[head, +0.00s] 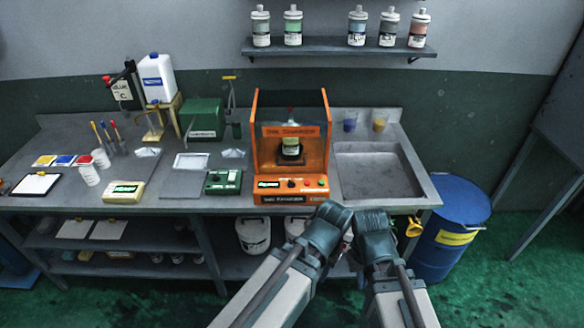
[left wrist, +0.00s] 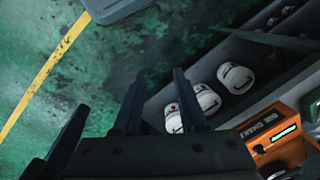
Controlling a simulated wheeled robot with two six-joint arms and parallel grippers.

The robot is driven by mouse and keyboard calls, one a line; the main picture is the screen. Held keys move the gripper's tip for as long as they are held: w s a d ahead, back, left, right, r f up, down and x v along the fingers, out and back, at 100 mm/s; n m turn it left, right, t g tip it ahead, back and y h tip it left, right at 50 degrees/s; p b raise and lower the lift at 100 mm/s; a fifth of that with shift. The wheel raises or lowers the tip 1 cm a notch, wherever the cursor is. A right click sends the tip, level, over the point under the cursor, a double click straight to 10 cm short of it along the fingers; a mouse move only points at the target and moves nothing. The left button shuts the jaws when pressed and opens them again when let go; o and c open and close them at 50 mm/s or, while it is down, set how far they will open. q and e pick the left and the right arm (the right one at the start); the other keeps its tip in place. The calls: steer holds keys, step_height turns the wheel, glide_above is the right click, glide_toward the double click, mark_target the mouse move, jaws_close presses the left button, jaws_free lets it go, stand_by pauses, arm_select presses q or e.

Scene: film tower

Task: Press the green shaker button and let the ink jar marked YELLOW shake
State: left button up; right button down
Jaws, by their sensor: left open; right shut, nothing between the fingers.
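The orange ink shaker (head: 262,198) stands on the bench in the head view. My right gripper (head: 370,216) is shut and empty, in front of the bench, right of and below the panel. My left arm ends close beside it. In the left wrist view my left gripper (left wrist: 161,85) is open and empty; the shaker's front (left wrist: 262,133) shows at right.
A green scale-like box (head: 223,182) stands left of the shaker, and a sink (head: 375,172) lies to its right. A blue drum (head: 450,228) stands at the bench's right end. White buckets (head: 253,235) are on the lower shelf. Several jars line the wall shelf (head: 335,47).

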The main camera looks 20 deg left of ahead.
stand_by(0.3)
arm_select(q)
jaws_close()
stand_by(1.6)
